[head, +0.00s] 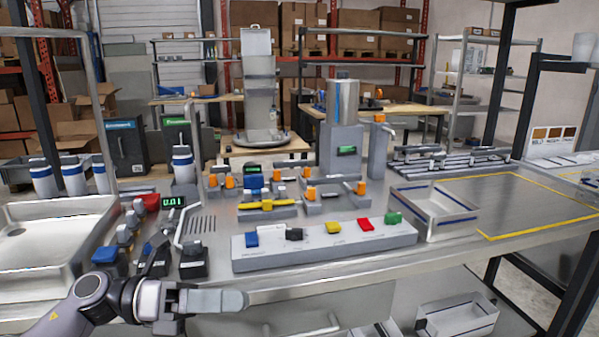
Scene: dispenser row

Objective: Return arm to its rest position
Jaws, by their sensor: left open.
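My left arm comes in from the lower left. Its gripper (226,299) points to the right along the front edge of the metal bench (335,277) and holds nothing that I can see. The fingers overlap from this angle, so the gap between them is hidden. The gripper appears in front of the bench edge, apart from the objects on top. My right arm and gripper are out of view.
A white block with coloured levers (345,252) stands behind the gripper. Right are an open bin (447,231) and an empty area outlined by yellow tape (505,237).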

